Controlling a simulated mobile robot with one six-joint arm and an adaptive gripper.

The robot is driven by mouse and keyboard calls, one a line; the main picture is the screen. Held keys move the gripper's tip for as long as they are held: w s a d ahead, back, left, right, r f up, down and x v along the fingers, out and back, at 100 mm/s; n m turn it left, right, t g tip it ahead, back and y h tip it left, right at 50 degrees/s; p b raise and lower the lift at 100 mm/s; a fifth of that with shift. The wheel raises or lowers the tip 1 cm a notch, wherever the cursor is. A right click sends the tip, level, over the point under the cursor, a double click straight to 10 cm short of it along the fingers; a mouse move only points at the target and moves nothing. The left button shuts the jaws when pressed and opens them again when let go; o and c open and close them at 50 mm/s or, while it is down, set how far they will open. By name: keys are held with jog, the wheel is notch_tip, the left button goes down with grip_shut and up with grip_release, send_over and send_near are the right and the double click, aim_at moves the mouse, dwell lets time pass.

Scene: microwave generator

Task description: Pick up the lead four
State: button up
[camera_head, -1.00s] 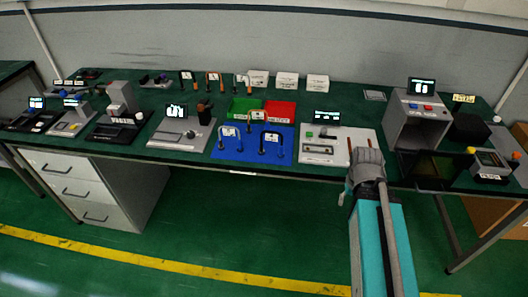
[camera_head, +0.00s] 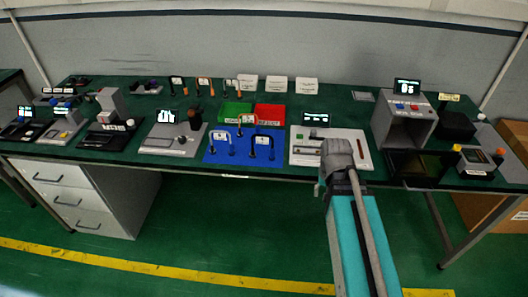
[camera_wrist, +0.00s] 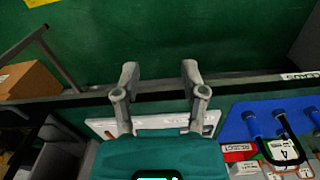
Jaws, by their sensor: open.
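In the wrist view a tag with a "4" (camera_wrist: 286,150) hangs on a dark, arched lead at the right edge, by the blue mat (camera_wrist: 237,126). It is probably the right-hand lead on the blue mat in the head view (camera_head: 263,141), though the number is too small to read there. A similar lead (camera_head: 239,133) stands left of it. My gripper (camera_wrist: 159,75) is open and empty, fingers apart, over the bench's front edge. In the head view my gripper (camera_head: 338,150) is in front of the white panel (camera_head: 302,156), right of the blue mat.
A green tray (camera_head: 237,112) and a red tray (camera_head: 270,112) lie behind the blue mat. A grey box-shaped unit (camera_head: 405,125) stands to the right, a grey instrument (camera_head: 172,143) to the left. Green floor in front of the bench is clear except for drawers (camera_head: 75,194) at left.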

jog(key=w+a+r+m+p, duration=0.4)
jog(key=w+a, duration=0.1)
jog(key=w, duration=0.2)
jog(key=w+a+r+m+p, duration=0.3)
jog(key=w+a+r+m, duration=0.1)
jog(key=w, duration=0.2)
notch_tip(320, 180, up, 6)
jog(key=r+m+p, duration=0.1)
jog(key=m+p, duration=0.6)
jog(key=m, duration=0.3)
send_over(262, 139)
jog(key=shift+w+f, duration=0.25)
jog(key=shift+w, duration=0.05)
jog(key=shift+f, duration=0.1)
notch_tip(262, 139, down, 8)
jog(key=b, duration=0.8)
jog(key=shift+f+b, duration=0.25)
jog(key=shift+b, duration=0.15)
jog(key=shift+f, duration=0.1)
notch_tip(262, 139, down, 5)
jog(key=b, duration=0.5)
